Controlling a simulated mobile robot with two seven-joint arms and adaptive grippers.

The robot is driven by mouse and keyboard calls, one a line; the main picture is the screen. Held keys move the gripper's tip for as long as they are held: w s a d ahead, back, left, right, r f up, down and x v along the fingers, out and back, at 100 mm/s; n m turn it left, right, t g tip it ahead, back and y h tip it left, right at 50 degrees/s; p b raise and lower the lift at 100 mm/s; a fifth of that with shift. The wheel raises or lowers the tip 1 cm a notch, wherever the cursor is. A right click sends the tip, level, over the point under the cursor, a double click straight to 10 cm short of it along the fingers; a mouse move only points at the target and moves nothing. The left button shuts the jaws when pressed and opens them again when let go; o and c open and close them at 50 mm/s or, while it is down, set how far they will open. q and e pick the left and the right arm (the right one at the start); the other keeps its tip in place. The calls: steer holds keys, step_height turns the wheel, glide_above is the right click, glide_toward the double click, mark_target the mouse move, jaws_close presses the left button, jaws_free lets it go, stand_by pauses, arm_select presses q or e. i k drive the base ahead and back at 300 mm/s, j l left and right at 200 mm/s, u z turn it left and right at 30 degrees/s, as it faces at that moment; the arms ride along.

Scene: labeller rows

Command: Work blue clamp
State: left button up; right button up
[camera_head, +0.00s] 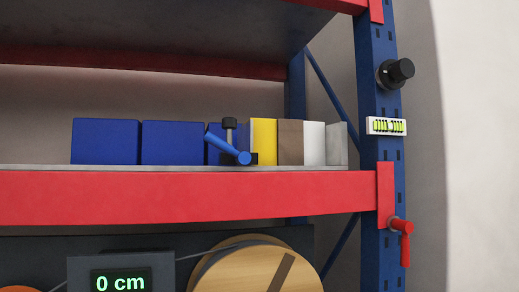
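The blue clamp (228,147) is at the front of the shelf, right of the middle of the row of boxes. Its blue lever slants from upper left down to a round blue hub at lower right. A dark knob on a grey stem stands upright behind the lever. Neither of my grippers is in view.
Several blue boxes (106,141), a yellow block (263,141), a brown block (290,142) and pale blocks stand on the shelf with the red beam (180,199). A red handle (402,228) and black knob (395,73) are on the blue post. A "0 cm" display (122,282) and wooden reel (258,268) are below.

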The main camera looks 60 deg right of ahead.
mark_target(244, 157)
steer(key=z, duration=1.8)
